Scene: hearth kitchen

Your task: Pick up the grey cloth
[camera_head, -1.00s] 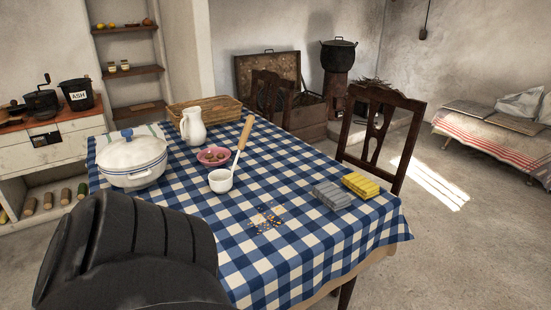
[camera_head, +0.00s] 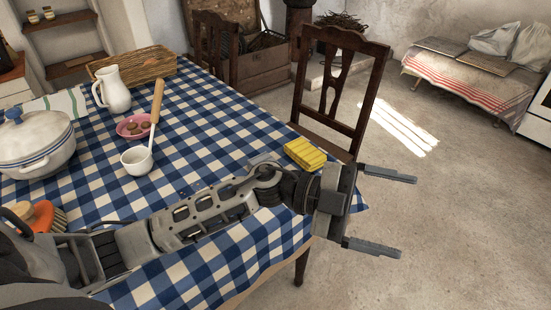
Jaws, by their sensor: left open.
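My left gripper (camera_head: 407,216) is open and empty, its two fingers spread wide and pointing right. In the picture it lies beyond the table's right edge, against the floor. My left arm stretches across the front of the table. The grey cloth is hidden, wholly or nearly so, behind this arm; I cannot tell its edge from the arm links. A folded yellow cloth (camera_head: 305,153) lies on the table just above the arm. My right gripper is not in view.
The table has a blue checked tablecloth (camera_head: 215,125). A white pot (camera_head: 35,148), pitcher (camera_head: 114,92), pink bowl (camera_head: 130,131), white cup (camera_head: 137,160) and orange brush (camera_head: 42,216) stand on the left. A wooden chair (camera_head: 338,100) stands behind the yellow cloth. Floor at right is clear.

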